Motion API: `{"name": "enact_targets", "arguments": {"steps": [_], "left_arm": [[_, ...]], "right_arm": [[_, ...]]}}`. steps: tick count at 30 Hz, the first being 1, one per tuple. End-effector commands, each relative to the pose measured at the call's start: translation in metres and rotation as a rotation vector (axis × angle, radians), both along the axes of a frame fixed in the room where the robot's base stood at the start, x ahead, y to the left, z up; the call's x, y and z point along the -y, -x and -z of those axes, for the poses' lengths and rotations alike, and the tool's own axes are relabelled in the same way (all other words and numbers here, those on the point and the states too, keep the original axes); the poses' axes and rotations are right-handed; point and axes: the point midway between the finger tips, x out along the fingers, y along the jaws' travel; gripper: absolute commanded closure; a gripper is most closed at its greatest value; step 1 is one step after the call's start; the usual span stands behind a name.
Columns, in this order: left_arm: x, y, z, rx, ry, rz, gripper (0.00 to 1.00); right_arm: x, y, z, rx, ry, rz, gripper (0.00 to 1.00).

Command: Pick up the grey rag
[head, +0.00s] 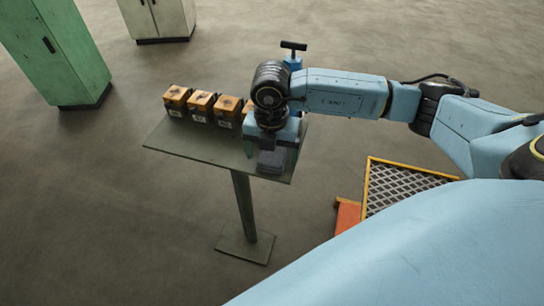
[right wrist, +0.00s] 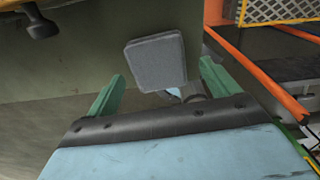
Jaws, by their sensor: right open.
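The grey rag (head: 271,161) is a small, flat, dark grey, roughly square piece at the near right edge of a green table top (head: 190,149). It also shows in the right wrist view (right wrist: 156,62), with its whole upper face in sight. My right gripper (head: 270,154) is over that end of the table with its green fingers apart. In the right wrist view the open right gripper (right wrist: 161,72) has one finger on each side of the rag, with a gap at both sides. I cannot tell whether it touches the rag. My left gripper is not in view.
Several orange boxes (head: 201,105) stand in a row at the table's back left. A black T-shaped handle (head: 293,46) shows behind my right wrist. An orange-framed mesh panel (head: 395,185) stands right of the table. Cabinets (head: 60,50) stand far left; open floor surrounds the table.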

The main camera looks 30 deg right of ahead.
Motion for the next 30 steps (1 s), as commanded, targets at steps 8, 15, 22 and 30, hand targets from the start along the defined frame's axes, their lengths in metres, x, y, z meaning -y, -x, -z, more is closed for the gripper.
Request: {"name": "enact_targets", "arguments": {"steps": [8, 15, 22, 30], "left_arm": [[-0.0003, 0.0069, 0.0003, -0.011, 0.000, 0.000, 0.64], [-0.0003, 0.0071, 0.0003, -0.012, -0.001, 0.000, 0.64], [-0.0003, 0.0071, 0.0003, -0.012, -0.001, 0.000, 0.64], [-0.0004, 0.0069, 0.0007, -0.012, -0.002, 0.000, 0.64]], "right_arm": [[-0.0003, -0.0001, 0.0092, 0.001, 0.000, -0.001, 0.13], [-0.0003, -0.0001, 0.0089, 0.000, 0.000, -0.001, 0.36], [-0.0002, -0.0002, 0.0087, 0.001, 0.000, -0.001, 0.61], [-0.0002, -0.0006, 0.0014, 0.003, 0.000, -0.001, 0.61]]}}
